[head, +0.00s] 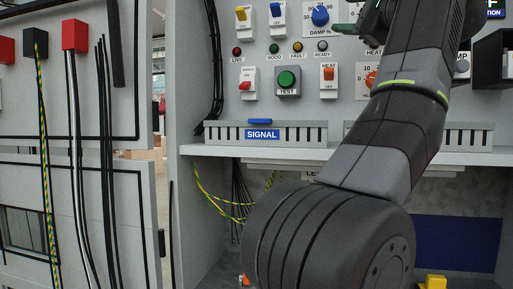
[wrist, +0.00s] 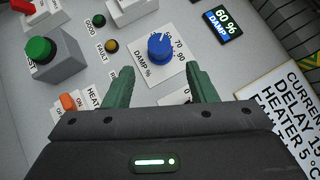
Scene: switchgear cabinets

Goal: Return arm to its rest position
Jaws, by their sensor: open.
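My gripper (wrist: 162,88) shows in the wrist view with its two green fingers apart and nothing between them. Beyond the fingertips is the blue DAMP % knob (wrist: 160,47) on the panel; the fingers look clear of it, though the exact distance is hard to tell. In the head view my arm rises across the right side of the picture in front of the panel. A green fingertip (head: 345,28) shows just below the blue knob (head: 320,15). The rest of the gripper is largely cut off by the top edge or hidden by the arm.
The panel carries a green TEST button (head: 287,80), a HEAT switch (head: 328,77) and several lamps. A slotted SIGNAL duct (head: 262,135) runs along the shelf below. Cables and an open cabinet door (head: 75,150) stand at left. A black box (head: 492,62) juts out at right.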

